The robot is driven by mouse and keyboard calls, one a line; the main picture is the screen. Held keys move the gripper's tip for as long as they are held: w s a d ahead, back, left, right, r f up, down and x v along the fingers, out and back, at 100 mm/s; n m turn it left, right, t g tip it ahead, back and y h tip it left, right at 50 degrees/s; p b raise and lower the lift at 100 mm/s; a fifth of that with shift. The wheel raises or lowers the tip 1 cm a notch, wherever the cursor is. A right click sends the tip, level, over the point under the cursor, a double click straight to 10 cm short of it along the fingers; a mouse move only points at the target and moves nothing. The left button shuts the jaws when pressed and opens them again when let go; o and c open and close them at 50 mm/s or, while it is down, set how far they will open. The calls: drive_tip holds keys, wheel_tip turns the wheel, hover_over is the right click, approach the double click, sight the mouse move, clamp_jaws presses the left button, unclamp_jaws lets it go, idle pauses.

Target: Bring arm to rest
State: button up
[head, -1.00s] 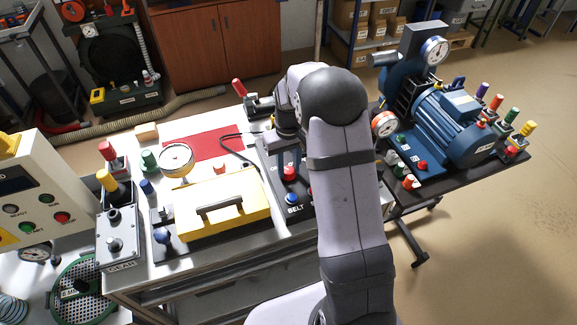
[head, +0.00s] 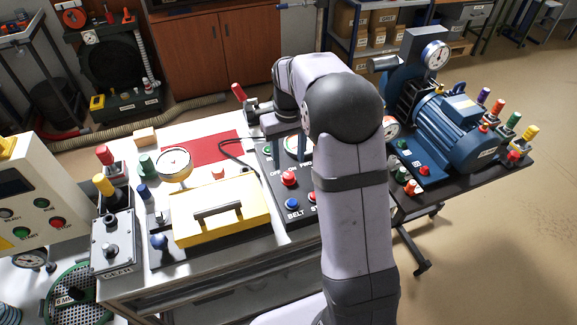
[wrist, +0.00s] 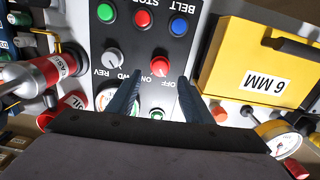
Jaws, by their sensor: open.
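My gripper (wrist: 160,88) is open and empty in the wrist view, its two dark fingers apart above the dark control panel (wrist: 200,12). Between and beyond the fingertips show a red button (wrist: 143,18), a blue button (wrist: 178,26) and the switch marked ON and OFF (wrist: 159,66). The fingers look clear of the panel, though the exact height is hard to tell. In the head view my arm bends at the elbow over the bench's right side, and its forearm points left and away; the fingers are mostly hidden there.
A yellow case (head: 222,212) lies left of the panel, with a dial gauge (head: 174,163) behind it. A red-handled lever (head: 240,92) stands at the bench's back edge. A blue motor (head: 455,128) sits on a dark side table to the right. Open floor lies farther right.

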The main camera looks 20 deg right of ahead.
drive_tip(key=shift+r, duration=0.5)
drive_tip(key=shift+s+a, duration=0.2)
drive_tip(key=shift+s, duration=0.25)
drive_tip(key=s+a+f, duration=0.2)
drive_tip(key=s+a, duration=0.1)
drive_tip(key=s, duration=0.8)
drive_tip(key=s+a+f, duration=0.2)
drive_tip(key=s, duration=0.9)
drive_tip(key=shift+s+a, duration=0.35)
drive_tip(key=shift+a, duration=0.05)
